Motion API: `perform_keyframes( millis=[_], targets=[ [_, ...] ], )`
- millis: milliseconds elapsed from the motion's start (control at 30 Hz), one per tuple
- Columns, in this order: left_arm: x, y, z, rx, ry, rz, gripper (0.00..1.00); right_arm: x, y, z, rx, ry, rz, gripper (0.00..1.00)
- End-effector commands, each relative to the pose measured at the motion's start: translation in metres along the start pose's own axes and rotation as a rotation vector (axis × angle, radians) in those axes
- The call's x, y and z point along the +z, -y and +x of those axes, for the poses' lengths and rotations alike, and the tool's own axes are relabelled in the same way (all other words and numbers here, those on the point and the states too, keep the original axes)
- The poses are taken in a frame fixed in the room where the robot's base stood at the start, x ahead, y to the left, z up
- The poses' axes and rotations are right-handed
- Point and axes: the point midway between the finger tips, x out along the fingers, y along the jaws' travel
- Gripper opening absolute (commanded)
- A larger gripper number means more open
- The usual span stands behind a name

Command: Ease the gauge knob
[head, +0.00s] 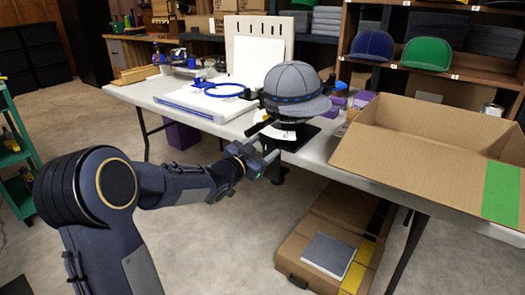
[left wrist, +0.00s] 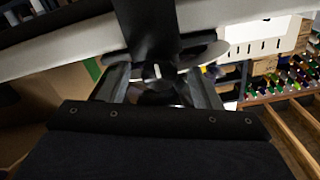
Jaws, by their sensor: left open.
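A grey cap (head: 296,92) with a blue band sits on a cap stand at the front edge of the white table. Under its brim is a pale gauge dial (head: 285,131), partly hidden by the cap and my gripper. My left gripper (head: 268,152) is open just in front of the dial and below the brim. In the left wrist view, a dark round knob (left wrist: 157,92) with a pale mark shows between the two open fingers. I cannot tell whether the fingers touch it. My right gripper is not in view.
An open cardboard box (head: 430,140) stands on the table to the right. A blue hoop (head: 224,90) lies on a white board at the left. Another cardboard box (head: 310,235) is on the floor below. Blue (head: 372,46) and green (head: 427,53) caps sit on the back shelf.

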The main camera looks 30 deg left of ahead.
Motion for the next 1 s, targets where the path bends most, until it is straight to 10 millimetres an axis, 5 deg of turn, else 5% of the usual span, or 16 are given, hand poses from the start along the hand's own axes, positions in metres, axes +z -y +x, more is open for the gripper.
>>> perform_keyframes(
  millis=[167, 500, 1000],
  targets=[
    [0.0, 0.0, 0.0, 0.0, 0.0, 0.0, 0.56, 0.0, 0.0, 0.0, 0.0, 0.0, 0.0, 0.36],
    [0.0, 0.0, 0.0, 0.0, 0.0, 0.0, 0.14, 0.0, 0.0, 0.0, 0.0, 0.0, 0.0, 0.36],
    [-0.002, 0.001, 0.0, 0.0, 0.002, -0.156, 0.14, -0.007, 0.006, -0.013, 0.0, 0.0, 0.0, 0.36]
  ],
)
